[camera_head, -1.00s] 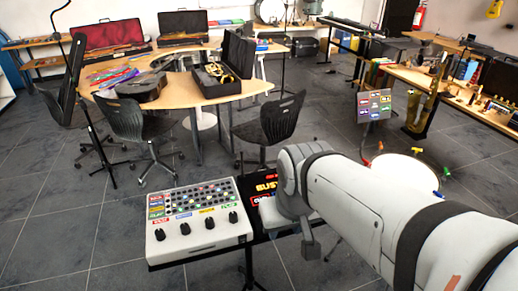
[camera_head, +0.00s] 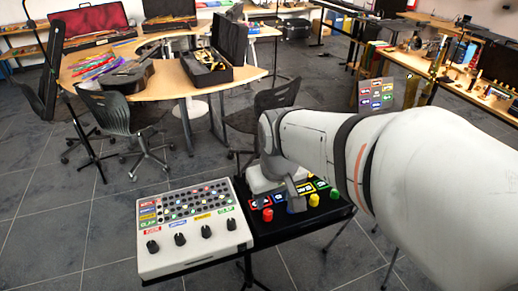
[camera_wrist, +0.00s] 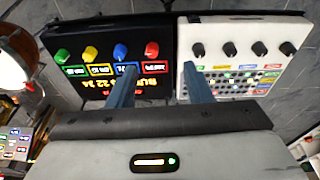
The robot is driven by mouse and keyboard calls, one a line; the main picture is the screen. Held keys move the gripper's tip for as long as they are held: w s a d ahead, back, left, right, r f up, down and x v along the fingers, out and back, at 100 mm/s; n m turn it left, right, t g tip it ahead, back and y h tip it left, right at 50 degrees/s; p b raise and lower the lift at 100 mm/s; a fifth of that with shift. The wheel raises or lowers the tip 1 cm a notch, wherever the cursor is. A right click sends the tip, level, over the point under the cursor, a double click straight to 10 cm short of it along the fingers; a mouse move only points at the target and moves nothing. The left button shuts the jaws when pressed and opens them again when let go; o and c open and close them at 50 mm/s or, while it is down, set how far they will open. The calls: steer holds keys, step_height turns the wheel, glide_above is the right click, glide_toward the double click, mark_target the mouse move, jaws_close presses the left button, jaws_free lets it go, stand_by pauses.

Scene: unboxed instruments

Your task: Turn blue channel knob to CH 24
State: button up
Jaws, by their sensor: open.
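A black panel (camera_head: 262,238) carries a row of coloured knobs. In the wrist view the blue knob (camera_wrist: 121,51) stands between the yellow knob (camera_wrist: 91,54) and the red knob (camera_wrist: 151,49), with the green knob (camera_wrist: 62,56) at the left end. A small lit label faces each knob; the blue one's setting is too small to read. My gripper (camera_wrist: 160,70) is open and empty. Its left finger tip shows just below the blue knob and covers part of its label; I cannot tell the height gap. In the head view my gripper hangs over the panel and partly hides the blue knob.
A white mixer (camera_head: 193,230) with several black knobs (camera_head: 180,239) stands against the panel's left side; it also shows in the wrist view (camera_wrist: 244,35). A chair (camera_head: 262,115) stands behind the panel. A curved wooden table (camera_head: 110,58) with instruments is farther back.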

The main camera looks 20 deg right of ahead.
steer(key=w+d+f+n+g, duration=0.1)
steer(key=w+d+f, duration=0.3)
steer(key=w+d+f+n+g, duration=0.1)
steer(key=w+d+f, duration=0.3)
steer(key=d, duration=0.1)
steer(key=shift+w+d+f, duration=0.15)
steer(key=shift+w+f, duration=0.1)
steer(key=shift+w, duration=0.1)
steer(key=shift+w+d+f, duration=0.1)
steer(key=shift+d+f, duration=0.2)
steer(key=shift+f, duration=0.35)
step_height(320, 180, down, 7)
steer(key=shift+p, duration=0.4)
steer(key=c, duration=1)
